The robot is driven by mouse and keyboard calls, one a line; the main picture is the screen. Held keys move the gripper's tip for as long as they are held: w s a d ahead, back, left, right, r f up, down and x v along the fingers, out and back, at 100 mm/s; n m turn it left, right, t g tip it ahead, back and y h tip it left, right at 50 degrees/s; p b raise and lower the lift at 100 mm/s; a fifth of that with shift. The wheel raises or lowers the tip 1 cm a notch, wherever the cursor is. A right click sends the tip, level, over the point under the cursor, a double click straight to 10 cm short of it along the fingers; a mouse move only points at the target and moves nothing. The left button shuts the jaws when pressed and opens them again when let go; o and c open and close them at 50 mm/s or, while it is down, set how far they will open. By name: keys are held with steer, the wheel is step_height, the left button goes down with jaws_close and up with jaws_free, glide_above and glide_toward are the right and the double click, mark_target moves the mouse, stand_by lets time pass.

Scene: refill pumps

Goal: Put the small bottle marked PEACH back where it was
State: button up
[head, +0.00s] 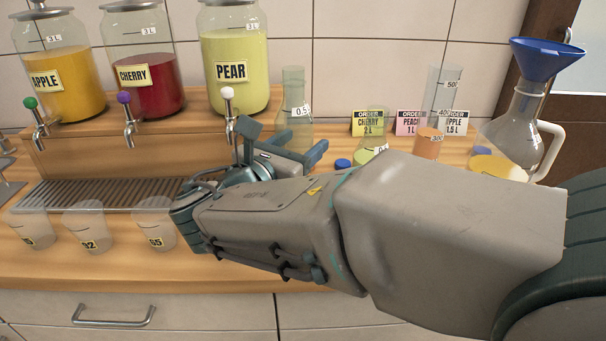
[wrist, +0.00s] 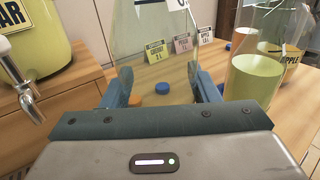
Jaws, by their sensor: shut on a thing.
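My gripper (head: 285,143) is in front of the counter's middle, right of the white PEAR tap. In the wrist view its two fingers (wrist: 160,75) stand apart on either side of a clear glass flask (wrist: 150,35), shut on it. The flask (head: 294,100) has a 0.5 mark, looks empty and stands upright beyond the fingers; its lower part is hidden in the head view. I cannot read PEACH on any small bottle. The word shows on a pink order card (head: 410,123) at the back.
Jars of APPLE (head: 60,80), CHERRY (head: 147,75) and PEAR (head: 233,60) stand left. Several cups line the front left.

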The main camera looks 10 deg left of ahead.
step_height(320, 180, down, 5)
steer(key=shift+b, duration=0.55)
steer(key=shift+f, duration=0.15)
steer(key=o, duration=1.6)
steer(key=shift+c, duration=0.2)
steer(key=shift+s+a, duration=0.15)
steer(key=shift+s, duration=0.15)
steer(key=p+v, duration=0.1)
steer(key=v, duration=1)
steer(key=shift+s, duration=0.25)
